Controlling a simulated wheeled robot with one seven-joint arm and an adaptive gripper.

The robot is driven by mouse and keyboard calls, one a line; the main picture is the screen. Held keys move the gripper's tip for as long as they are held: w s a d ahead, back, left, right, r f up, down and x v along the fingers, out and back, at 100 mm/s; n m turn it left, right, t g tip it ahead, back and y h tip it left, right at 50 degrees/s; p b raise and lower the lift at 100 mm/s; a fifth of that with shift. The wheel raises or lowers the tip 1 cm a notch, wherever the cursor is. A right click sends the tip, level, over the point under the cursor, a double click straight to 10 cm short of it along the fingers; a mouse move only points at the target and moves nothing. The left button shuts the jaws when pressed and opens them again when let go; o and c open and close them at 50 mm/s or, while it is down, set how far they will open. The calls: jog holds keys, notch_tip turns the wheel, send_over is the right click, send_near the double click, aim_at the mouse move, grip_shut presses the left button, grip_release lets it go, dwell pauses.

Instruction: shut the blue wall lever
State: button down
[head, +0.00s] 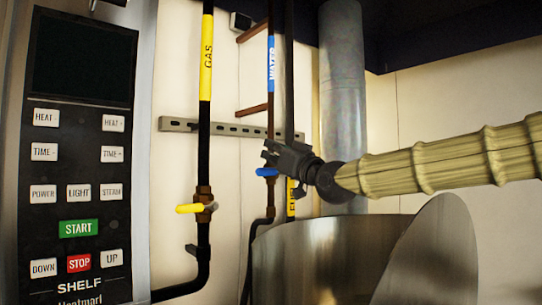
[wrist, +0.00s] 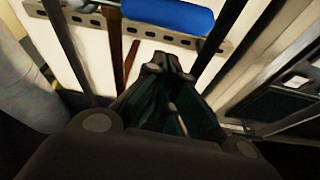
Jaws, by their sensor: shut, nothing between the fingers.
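The blue wall lever (head: 267,172) sits on the dark vertical pipe with the blue WATER label. Its short handle lies about level, across the pipe. My gripper (head: 268,151) is shut and empty, reaching in from the right with its fingertips just above the lever. Part of the lever's mount is hidden behind the gripper. In the wrist view, the blue lever (wrist: 170,14) fills the top middle, beyond my shut fingertips (wrist: 167,66). I cannot tell whether they touch it.
A yellow lever (head: 190,208) is on the gas pipe (head: 203,145) to the left. A control panel (head: 78,160) stands at far left. A large metal kettle (head: 330,262) stands below my arm, and a thick grey pipe (head: 342,90) rises behind it. A slotted rail (head: 225,130) crosses the wall.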

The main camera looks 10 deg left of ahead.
jog(key=r+b+v, duration=0.1)
jog(key=v, duration=0.8)
jog(key=shift+s+d, duration=0.2)
jog(key=shift+d, duration=0.3)
jog(key=shift+r, duration=0.1)
